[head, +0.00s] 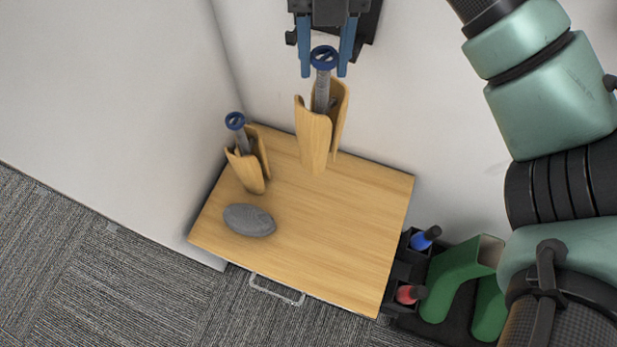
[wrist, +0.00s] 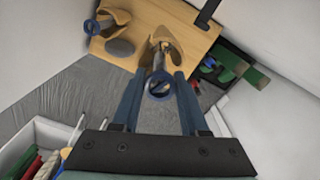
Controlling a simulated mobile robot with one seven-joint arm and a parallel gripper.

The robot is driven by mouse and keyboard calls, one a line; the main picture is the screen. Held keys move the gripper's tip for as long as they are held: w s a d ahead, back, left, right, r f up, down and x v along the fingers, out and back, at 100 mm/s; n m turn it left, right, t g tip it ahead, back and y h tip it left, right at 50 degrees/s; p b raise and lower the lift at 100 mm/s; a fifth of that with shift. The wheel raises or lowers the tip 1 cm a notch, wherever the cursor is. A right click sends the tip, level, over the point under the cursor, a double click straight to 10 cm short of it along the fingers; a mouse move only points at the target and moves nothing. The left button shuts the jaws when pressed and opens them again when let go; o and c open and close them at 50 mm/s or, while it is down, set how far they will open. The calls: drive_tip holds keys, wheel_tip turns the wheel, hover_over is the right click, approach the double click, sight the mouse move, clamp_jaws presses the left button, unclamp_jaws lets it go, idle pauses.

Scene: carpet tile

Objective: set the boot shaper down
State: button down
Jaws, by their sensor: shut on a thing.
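My gripper (head: 325,72) is shut on the boot shaper (head: 313,138), a light wooden split form with a metal screw and a blue ring on top. The ring sits between the blue fingers, and the wooden part hangs below, roughly upright. Its lower end shows over the far part of the wooden top; I cannot tell whether it touches. In the wrist view, my gripper (wrist: 160,78) has the ring between its fingers, with the boot shaper's wood (wrist: 173,53) beyond.
A second, similar shaper (head: 250,170) stands on the wooden top (head: 330,240) at left, near a grey oval object (head: 249,220). The top's middle and right are clear. A black rack (head: 403,268) with blue- and red-handled items and green boot-like shapes (head: 452,280) stand at right.

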sight(321, 86)
wheel_tip(321, 86, down, 17)
drive_tip(key=b, duration=0.4)
drive_tip(key=shift+f, duration=0.2)
drive_tip(key=shift+c, duration=2.1)
unclamp_jaws()
wheel_tip(321, 86, up, 12)
drive_tip(key=p, duration=0.3)
drive_tip(key=shift+r, duration=0.15)
drive_tip(key=shift+a, duration=0.1)
